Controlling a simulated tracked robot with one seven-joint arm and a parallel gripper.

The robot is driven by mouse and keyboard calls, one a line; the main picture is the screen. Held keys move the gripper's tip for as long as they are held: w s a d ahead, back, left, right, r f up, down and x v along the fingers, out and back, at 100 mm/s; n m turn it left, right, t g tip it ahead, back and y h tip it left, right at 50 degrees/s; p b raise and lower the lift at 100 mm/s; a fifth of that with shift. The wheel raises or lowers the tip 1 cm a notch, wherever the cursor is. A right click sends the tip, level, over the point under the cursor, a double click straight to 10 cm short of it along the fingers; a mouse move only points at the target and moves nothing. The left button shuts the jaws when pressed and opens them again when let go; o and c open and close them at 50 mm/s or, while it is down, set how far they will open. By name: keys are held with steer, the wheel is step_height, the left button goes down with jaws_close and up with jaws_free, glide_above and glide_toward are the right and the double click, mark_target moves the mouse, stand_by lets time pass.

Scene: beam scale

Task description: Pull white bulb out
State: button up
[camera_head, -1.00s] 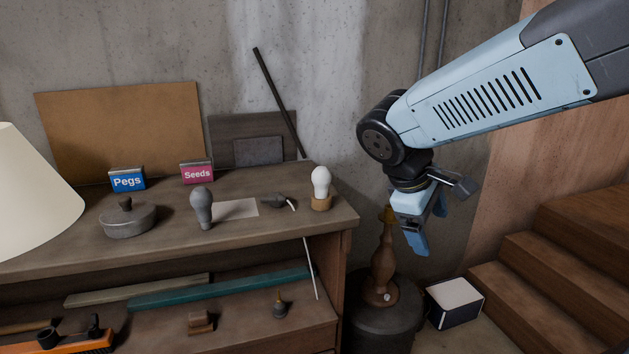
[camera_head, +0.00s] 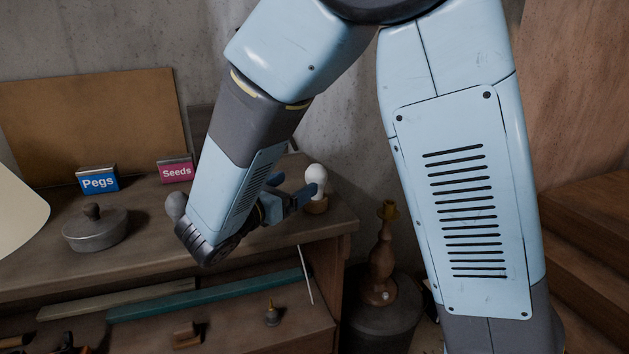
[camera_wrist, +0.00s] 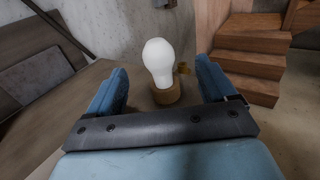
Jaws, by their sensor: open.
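The white bulb (camera_head: 316,176) stands upright in a round wooden base (camera_head: 317,205) near the right end of the bench top. In the wrist view the white bulb (camera_wrist: 159,61) and its wooden base (camera_wrist: 165,94) lie straight ahead, between and beyond my two blue fingers. My gripper (camera_head: 296,190) is open and empty, level with the bulb and just left of it in the head view. In the wrist view my gripper (camera_wrist: 160,82) has a finger on each side of the bulb's line, with visible gaps. The lower left of the bulb is partly covered by a finger in the head view.
A grey bulb (camera_head: 175,205) is mostly hidden behind my arm. A lidded grey pot (camera_head: 95,230), a Pegs box (camera_head: 97,180) and a Seeds box (camera_head: 176,170) stand further left. A wooden lamp base (camera_head: 381,262) stands right of the bench, near wooden stairs (camera_head: 585,235).

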mark_target(310, 172)
steer(key=x, duration=0.7)
steer(key=shift+w+a, duration=0.15)
steer(key=shift+w, duration=0.2)
steer(key=shift+f+x, duration=0.2)
steer(key=shift+x, duration=0.7)
steer(key=shift+f+x, duration=0.2)
steer(key=shift+x, duration=0.7)
steer(key=shift+f+x, duration=0.15)
steer(key=shift+x, duration=0.75)
steer(key=shift+c, duration=0.3)
steer(key=c, duration=1)
steer(key=shift+r, duration=0.1)
